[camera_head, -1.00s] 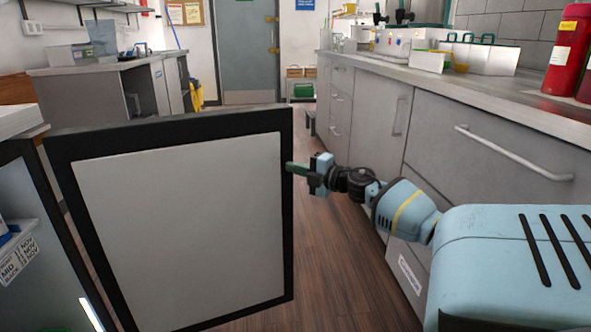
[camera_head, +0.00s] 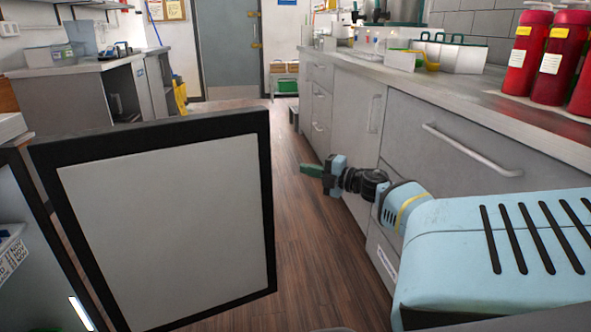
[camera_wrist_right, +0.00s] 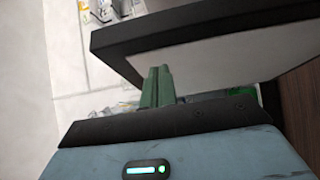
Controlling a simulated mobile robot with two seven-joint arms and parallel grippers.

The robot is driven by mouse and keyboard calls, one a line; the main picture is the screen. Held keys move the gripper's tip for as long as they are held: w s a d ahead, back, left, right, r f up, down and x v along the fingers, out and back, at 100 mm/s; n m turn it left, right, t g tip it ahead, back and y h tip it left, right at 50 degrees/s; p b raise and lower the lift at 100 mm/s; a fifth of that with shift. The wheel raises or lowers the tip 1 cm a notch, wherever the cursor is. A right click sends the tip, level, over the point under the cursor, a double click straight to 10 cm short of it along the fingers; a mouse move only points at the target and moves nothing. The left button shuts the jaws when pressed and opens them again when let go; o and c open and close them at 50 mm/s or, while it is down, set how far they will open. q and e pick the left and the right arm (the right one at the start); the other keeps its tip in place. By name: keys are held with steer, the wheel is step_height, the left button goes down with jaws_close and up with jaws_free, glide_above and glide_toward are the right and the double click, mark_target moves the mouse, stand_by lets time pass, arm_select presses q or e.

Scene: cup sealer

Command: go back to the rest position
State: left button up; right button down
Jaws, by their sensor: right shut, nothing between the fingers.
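My right gripper (camera_head: 313,171) has green fingers and extends from my light blue right arm in the head view. It is shut and empty, a little to the right of the open fridge-like door (camera_head: 170,225), with a visible gap between them. The door has a black frame and a pale grey panel. In the right wrist view the closed green fingers (camera_wrist_right: 158,86) point up towards the dark edge of the door (camera_wrist_right: 200,28). My left gripper does not show in either view.
A long grey counter (camera_head: 470,90) with drawers runs along the right, close to my right arm. Red bottles (camera_head: 530,50) stand on it. The open cabinet (camera_head: 25,180) is at the left. Wooden floor (camera_head: 300,240) is clear between the door and the counter.

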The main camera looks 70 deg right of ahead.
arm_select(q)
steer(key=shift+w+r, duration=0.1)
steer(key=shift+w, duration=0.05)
arm_select(e)
steer(key=shift+s+d, duration=0.35)
steer(key=shift+s, duration=0.1)
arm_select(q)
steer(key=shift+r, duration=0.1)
arm_select(e)
steer(key=shift+a+f, duration=0.1)
